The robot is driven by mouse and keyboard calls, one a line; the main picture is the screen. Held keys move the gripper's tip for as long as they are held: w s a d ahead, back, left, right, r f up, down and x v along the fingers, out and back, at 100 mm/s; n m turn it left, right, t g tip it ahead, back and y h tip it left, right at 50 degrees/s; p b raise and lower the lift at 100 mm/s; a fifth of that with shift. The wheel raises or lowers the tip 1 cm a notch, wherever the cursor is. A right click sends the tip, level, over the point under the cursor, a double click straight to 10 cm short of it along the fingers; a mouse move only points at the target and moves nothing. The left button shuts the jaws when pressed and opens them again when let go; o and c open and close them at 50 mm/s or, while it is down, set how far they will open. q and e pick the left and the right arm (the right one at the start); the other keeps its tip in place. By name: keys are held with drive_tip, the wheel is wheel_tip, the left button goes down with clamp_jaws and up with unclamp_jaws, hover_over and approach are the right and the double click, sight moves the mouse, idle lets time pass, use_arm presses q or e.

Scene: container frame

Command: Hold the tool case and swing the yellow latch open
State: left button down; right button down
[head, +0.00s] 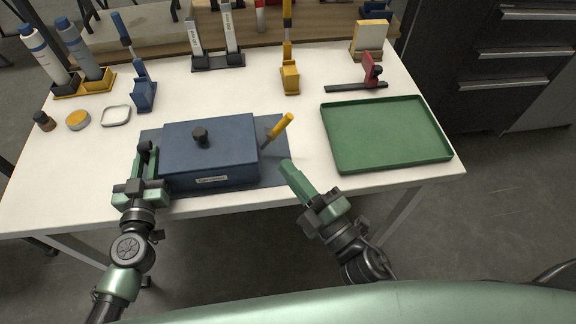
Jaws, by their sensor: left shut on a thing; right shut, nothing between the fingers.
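The blue tool case (225,137) lies on a dark mat on the white table, with a black knob (200,134) on its lid and a pale label on its front. The lid looks shut. The yellow latch (282,127) is at the case's right side and slants up to the right on a dark shaft. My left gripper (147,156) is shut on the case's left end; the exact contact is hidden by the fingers. My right gripper (287,166) is shut and empty, just in front of the latch's lower end and apart from it.
A green tray (385,134) lies to the right, empty. A red clamp-like tool (371,72), a yellow-based holder (290,78) and a blue holder (144,95) stand behind. Bottles (48,55), a small jar (44,121) and a yellow tin (78,120) are at the left.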

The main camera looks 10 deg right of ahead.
use_arm(q)
drive_tip(key=c, duration=1.2)
unclamp_jaws()
